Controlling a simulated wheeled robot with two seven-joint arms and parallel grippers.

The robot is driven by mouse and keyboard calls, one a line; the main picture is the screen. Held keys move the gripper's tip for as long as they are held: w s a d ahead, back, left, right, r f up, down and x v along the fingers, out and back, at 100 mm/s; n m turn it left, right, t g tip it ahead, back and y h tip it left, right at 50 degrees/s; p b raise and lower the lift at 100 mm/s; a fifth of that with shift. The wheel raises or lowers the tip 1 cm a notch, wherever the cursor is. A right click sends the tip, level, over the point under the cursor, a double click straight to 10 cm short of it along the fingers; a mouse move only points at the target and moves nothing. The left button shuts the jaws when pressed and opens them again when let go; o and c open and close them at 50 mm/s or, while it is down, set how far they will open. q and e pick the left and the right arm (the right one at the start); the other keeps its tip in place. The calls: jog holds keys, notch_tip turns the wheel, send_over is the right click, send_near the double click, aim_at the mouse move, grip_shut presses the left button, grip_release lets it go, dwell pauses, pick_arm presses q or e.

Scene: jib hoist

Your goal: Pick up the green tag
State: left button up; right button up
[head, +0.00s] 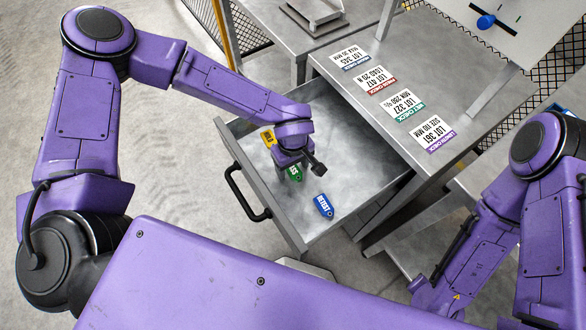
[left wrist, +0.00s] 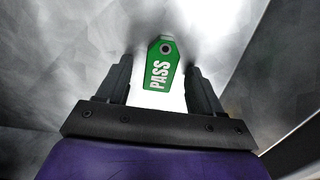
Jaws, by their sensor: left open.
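The green tag (head: 296,174), marked PASS, lies in the open drawer in the head view, partly hidden under my left gripper (head: 291,166). In the left wrist view the green tag (left wrist: 159,78) shows whole, with its holed end pointing away. My left gripper (left wrist: 160,78) is open, with one finger on each side of the tag and a gap to both. I cannot tell how far the fingers are above the drawer floor. My right gripper is out of view; only part of the right arm shows.
In the drawer (head: 368,205), a yellow tag (head: 268,137) lies behind the green one and a blue tag (head: 323,205) to its front right. The drawer walls and black handle (head: 246,195) are close by. Labelled cards lie on the grey bench (head: 440,90).

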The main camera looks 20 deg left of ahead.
pick_arm(q)
jog(key=c, duration=1.1)
jog(key=shift+r, duration=0.1)
